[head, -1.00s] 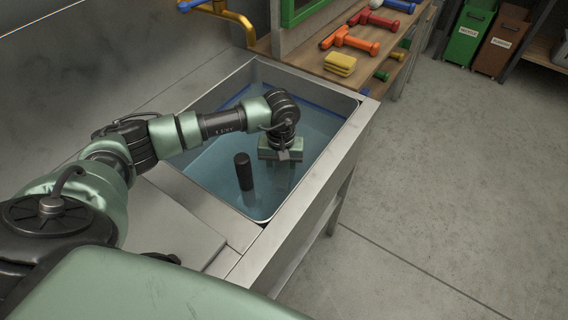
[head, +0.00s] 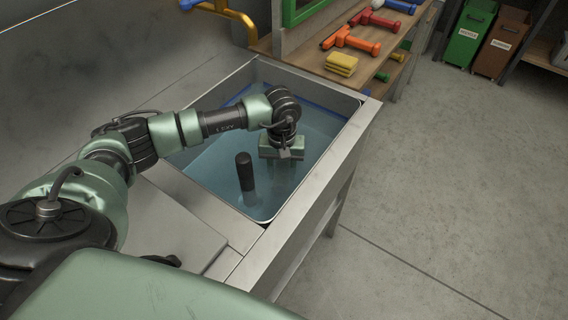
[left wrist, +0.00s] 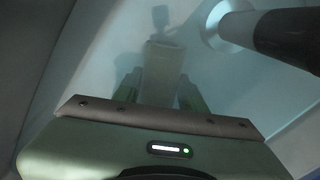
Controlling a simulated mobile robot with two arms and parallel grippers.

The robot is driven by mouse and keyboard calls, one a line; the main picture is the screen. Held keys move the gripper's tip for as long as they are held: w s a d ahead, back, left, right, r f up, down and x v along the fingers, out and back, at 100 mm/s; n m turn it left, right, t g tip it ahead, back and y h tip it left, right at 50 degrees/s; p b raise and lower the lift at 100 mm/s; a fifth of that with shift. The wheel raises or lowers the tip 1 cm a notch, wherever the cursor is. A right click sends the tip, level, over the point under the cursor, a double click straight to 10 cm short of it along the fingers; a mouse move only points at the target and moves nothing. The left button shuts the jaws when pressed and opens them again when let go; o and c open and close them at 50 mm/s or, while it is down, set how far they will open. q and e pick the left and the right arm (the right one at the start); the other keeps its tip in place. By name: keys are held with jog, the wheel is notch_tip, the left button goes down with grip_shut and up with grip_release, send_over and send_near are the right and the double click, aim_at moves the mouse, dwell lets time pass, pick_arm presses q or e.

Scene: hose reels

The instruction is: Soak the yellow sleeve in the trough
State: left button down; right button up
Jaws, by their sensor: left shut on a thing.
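My left gripper (head: 282,153) reaches down into the water of the steel trough (head: 330,178), its palm just above or at the surface. In the left wrist view its two green fingers (left wrist: 160,92) are closed on a pale, flat-sided thing (left wrist: 161,68), seen dimly through the water. I take it for the yellow sleeve, but its colour is washed out. In the head view the gripper and the water hide it. I cannot tell whether it touches the trough floor. My right gripper is not in view.
A black upright standpipe (head: 245,172) stands in the trough close to my left gripper; it also shows in the left wrist view (left wrist: 285,36). A wooden bench (head: 318,66) behind holds yellow sponges (head: 341,64) and several coloured nozzles. A brass tap (head: 235,18) is at the back left.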

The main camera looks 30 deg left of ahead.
pick_arm(q)
jog(key=shift+s+f, duration=0.2)
jog(key=shift+w+a+f+b, duration=0.2)
jog(key=shift+w+b, duration=0.15)
jog(key=shift+b, duration=0.25)
jog(key=shift+r, duration=0.15)
jog(key=r+p, duration=0.2)
jog(key=r, duration=0.1)
jog(key=r+p, duration=0.2)
jog(key=r, duration=0.2)
jog(key=r+p, duration=0.2)
jog(key=r, duration=0.1)
jog(key=shift+w+d+r, duration=0.15)
jog(key=shift+d+r, duration=0.15)
jog(key=shift+d, duration=0.1)
notch_tip(320, 180, up, 5)
jog(key=p, duration=0.3)
send_over(284, 168)
notch_tip(284, 168, up, 5)
jog(key=shift+d+f+p, duration=0.1)
jog(key=shift+p, duration=1.05)
